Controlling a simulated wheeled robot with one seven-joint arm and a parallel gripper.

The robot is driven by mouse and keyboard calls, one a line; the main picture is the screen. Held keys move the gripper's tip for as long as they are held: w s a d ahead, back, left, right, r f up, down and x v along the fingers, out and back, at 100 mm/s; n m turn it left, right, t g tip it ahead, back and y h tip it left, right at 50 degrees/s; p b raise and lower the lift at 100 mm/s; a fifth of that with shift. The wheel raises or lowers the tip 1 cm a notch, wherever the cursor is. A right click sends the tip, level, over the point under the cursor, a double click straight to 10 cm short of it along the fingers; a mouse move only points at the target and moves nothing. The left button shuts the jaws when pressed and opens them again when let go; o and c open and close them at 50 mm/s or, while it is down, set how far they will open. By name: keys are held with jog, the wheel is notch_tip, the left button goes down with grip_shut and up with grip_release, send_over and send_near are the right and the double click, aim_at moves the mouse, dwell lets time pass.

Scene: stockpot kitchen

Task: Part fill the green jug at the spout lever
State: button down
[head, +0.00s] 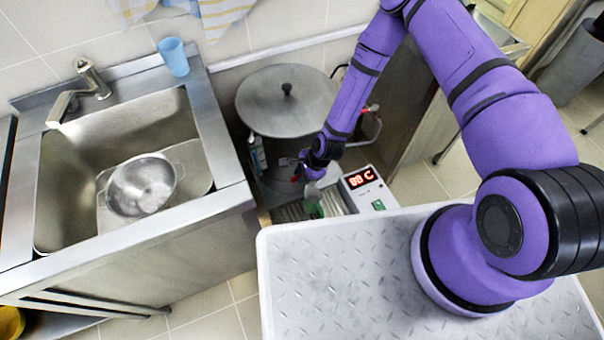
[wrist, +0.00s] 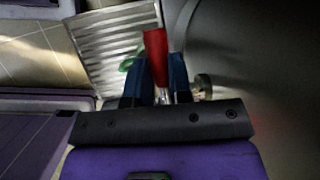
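The stockpot (head: 262,105) stands under its lid behind the counter. Its red spout lever (wrist: 156,55) shows in the wrist view between the two blue fingers of my gripper (wrist: 160,75). The fingers lie close against both sides of the lever, with no clear gap. In the head view my gripper (head: 300,170) is low at the pot's front. The green jug (head: 314,209) stands just below it on the ribbed metal tray (head: 338,203). Only a bit of green jug (wrist: 127,63) shows in the wrist view. The jug's inside and any liquid cannot be made out.
A control box (head: 365,183) with a red lit display stands right of the tray. A sink (head: 70,185) with a colander (head: 142,186) is at the left, with a blue cup (head: 173,57) on its back rim.

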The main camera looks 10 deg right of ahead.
jog(key=shift+s+d+n+g, duration=0.25)
jog(key=shift+s+n+g, duration=0.15)
jog(key=shift+n, duration=0.5)
jog(key=shift+s+d+n+g, duration=0.2)
jog(key=shift+s+n+g, duration=0.15)
jog(key=shift+n, duration=0.55)
jog(key=shift+s+d+n+g, duration=0.3)
jog(key=shift+n+g, duration=0.15)
jog(key=shift+n, duration=0.45)
jog(key=c, duration=1)
grip_release()
jog(key=shift+c, duration=0.2)
jog(key=shift+r, duration=0.1)
jog(key=v, duration=1)
jog(key=shift+r, duration=0.3)
